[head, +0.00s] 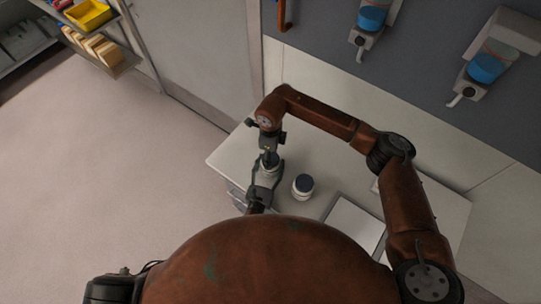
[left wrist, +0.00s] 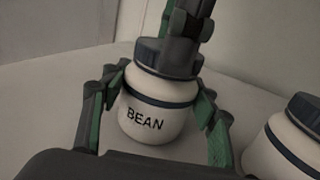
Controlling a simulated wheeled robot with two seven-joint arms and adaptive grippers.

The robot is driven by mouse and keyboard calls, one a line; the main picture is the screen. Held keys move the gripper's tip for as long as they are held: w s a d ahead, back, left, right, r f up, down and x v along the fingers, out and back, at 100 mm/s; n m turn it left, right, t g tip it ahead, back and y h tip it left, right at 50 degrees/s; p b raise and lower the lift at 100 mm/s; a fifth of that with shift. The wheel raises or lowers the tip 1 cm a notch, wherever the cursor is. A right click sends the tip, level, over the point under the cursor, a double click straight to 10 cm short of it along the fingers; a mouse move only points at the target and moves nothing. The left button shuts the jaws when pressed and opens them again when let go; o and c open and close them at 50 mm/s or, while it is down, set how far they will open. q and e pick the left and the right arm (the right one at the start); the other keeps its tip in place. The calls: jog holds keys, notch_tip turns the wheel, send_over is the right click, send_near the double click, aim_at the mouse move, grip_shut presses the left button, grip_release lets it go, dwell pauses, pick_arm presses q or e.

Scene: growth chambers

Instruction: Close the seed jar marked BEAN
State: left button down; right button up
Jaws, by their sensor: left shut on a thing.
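The white BEAN jar (left wrist: 150,122) stands upright on the bench between the fingers of my left gripper (left wrist: 155,118), which is shut on its body. In the head view the jar (head: 268,172) is partly covered by my left gripper (head: 266,180). A dark lid (left wrist: 160,58) sits on the jar's mouth; I cannot tell whether it is fully seated. My right gripper (head: 270,150) reaches down from above at the lid. It also shows in the left wrist view (left wrist: 188,45); its fingertips are partly hidden, so its grip on the lid is unclear.
A second white jar with a dark lid (head: 303,186) stands just right of the BEAN jar, also in the left wrist view (left wrist: 285,150). A pale flat panel (head: 355,224) lies further right on the bench (head: 228,158). Dispensers with blue liquid (head: 371,18) hang on the wall.

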jog(key=c, duration=0.4)
jog(key=o, duration=1.3)
notch_tip(320, 180, up, 12)
pick_arm(q)
jog(key=c, duration=0.7)
grip_release()
